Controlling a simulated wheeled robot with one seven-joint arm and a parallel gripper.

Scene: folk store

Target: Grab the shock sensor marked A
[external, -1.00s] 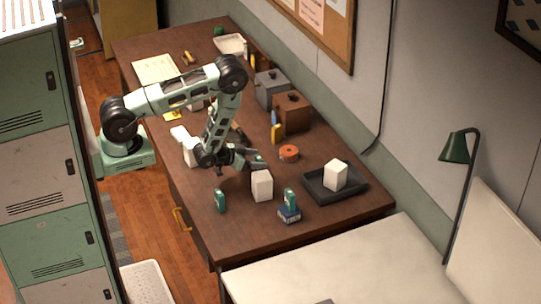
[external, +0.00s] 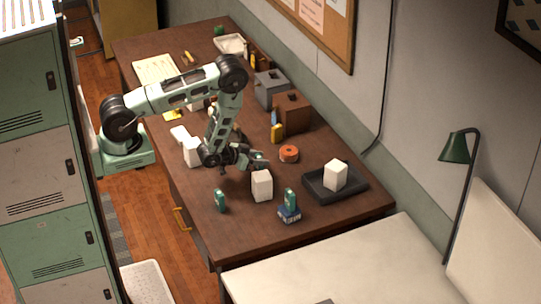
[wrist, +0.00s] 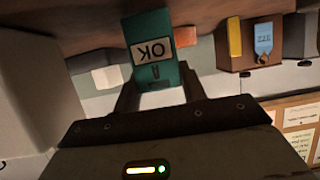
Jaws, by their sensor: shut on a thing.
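A teal sensor (wrist: 152,45) is between my gripper's fingers (wrist: 160,92) in the wrist view. It bears a pale label that reads OK, upside down in this view, and a small dark mark I cannot read. My gripper (external: 254,161) is shut on it, above or at the table behind a white block. Another teal sensor (external: 220,201) stands near the table's front edge. A third teal one (external: 290,198) stands on a small blue box (external: 289,215). Letters on these are too small to read.
The white block (external: 262,186) stands close beside my gripper. An orange round thing (external: 289,154) and a dark tray (external: 318,190) holding a white cube (external: 335,175) are to the right. Brown (external: 291,112) and grey (external: 270,88) boxes stand behind. The table's near right corner is clear.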

